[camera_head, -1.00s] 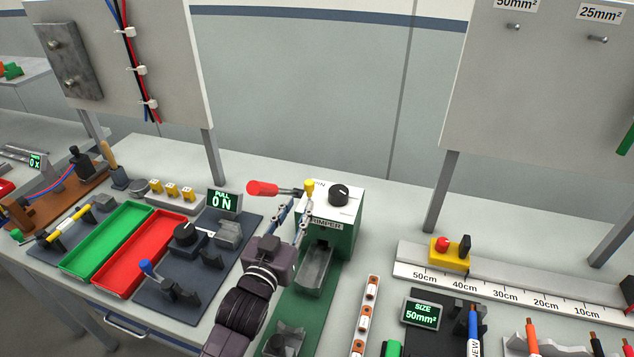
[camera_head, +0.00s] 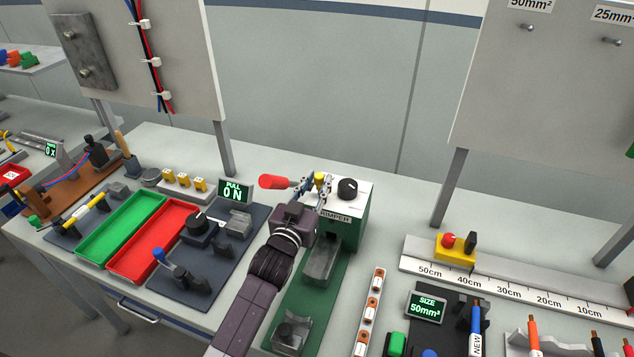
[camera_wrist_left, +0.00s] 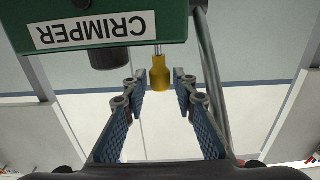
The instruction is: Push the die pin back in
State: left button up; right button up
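The die pin, with a yellow head (camera_head: 319,179), stands on the left part of the top of the green and white crimper (camera_head: 350,207). In the left wrist view the yellow pin head (camera_wrist_left: 160,76) sits on a thin metal shank that runs to the crimper body. My left gripper (camera_head: 319,187) is at the pin. In the left wrist view its blue-padded fingers (camera_wrist_left: 160,100) are apart, one on each side of the yellow head, with a gap on both sides. My right gripper is not in view.
A red-handled lever (camera_head: 273,182) sticks out left of the crimper, close to my left gripper. A black knob (camera_head: 347,189) is on the crimper's top. Red (camera_head: 150,245) and green (camera_head: 122,228) trays lie to the left. A ruler rail (camera_head: 500,283) lies to the right.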

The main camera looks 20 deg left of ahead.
pick_arm(q)
grip_shut()
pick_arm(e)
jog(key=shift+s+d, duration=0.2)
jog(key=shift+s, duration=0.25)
pick_arm(q)
notch_tip(320, 180, down, 2)
jog(key=shift+f+b, duration=0.15)
jog(key=shift+b, duration=0.6)
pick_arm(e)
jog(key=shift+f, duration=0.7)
pick_arm(q)
jog(key=shift+f, duration=0.1)
jog(key=shift+c, duration=0.2)
grip_release()
jog(key=shift+o, duration=0.4)
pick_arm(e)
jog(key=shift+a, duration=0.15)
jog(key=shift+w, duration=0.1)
